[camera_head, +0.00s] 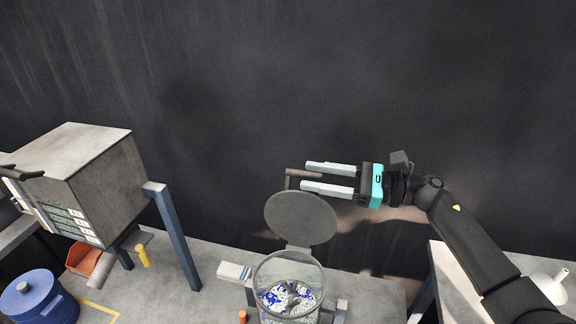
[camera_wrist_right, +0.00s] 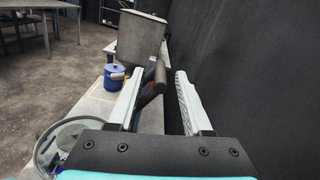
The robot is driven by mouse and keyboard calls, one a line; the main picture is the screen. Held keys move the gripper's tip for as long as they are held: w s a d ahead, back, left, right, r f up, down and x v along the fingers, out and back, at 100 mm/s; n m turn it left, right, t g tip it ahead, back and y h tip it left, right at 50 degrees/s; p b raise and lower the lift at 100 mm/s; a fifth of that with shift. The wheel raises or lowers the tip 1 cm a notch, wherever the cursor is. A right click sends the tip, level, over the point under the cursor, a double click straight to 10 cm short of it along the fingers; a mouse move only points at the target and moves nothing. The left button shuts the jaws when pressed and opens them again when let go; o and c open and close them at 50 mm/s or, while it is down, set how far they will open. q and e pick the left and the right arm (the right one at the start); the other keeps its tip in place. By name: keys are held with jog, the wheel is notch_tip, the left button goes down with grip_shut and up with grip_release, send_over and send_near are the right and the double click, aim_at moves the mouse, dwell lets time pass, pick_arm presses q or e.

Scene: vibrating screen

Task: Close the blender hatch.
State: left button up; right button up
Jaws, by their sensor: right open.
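The blender hatch (camera_head: 301,218) is a round dark grey lid. It stands raised at the back of the clear blender jar (camera_head: 289,305), which holds blue and white bits. A grey bent handle (camera_head: 292,175) sticks out from the lid's upper edge. My right gripper (camera_head: 304,176) is open, with its two light fingers above the lid. The handle's free end lies between the fingertips, and the handle (camera_wrist_right: 160,74) also shows in the gap in the right wrist view. I cannot tell whether a finger touches it. My left gripper is not visible.
A grey box machine (camera_head: 95,180) on blue legs stands at the left. A blue pot (camera_head: 38,298), an orange bin (camera_head: 84,260) and a yellow cylinder (camera_head: 142,255) are near it. A dark wall (camera_head: 300,80) rises close behind. A white funnel (camera_head: 551,284) is at the right.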

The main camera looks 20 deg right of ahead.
aim_at(288, 172)
jog(key=p+x, duration=0.1)
jog(key=x, duration=0.5)
jog(key=shift+c, duration=0.2)
grip_shut()
dwell(1.2)
